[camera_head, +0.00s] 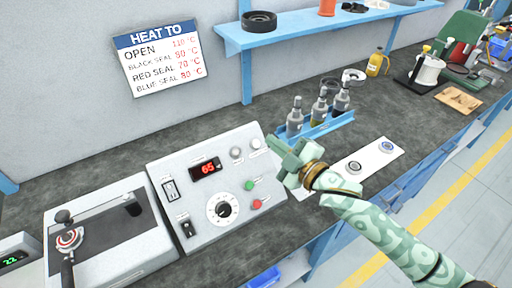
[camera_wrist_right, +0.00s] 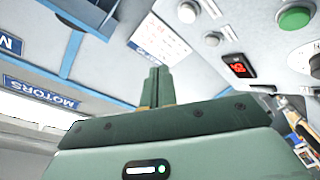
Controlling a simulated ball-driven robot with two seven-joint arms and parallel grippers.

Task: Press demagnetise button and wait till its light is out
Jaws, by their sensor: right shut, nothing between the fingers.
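A sloped grey control panel (camera_head: 165,200) stands on the bench. It has a red display reading 65 (camera_head: 206,168), a green button (camera_head: 249,185), a red button (camera_head: 257,204), a black dial (camera_head: 223,209) and two pale round lamps or buttons (camera_head: 236,153). No label naming demagnetise is readable, and neither pale round part looks lit. My right gripper (camera_head: 288,158) is just right of the panel, apart from the buttons, shut and empty. In the right wrist view its closed fingers (camera_wrist_right: 157,85) point up, with the green button (camera_wrist_right: 294,18) at upper right. My left gripper is not in view.
A blue rack (camera_head: 325,127) with several grey bottles stands behind my right gripper. A white sheet with two small rings (camera_head: 371,157) lies right of it. A HEAT TO sign (camera_head: 157,58) hangs on the wall.

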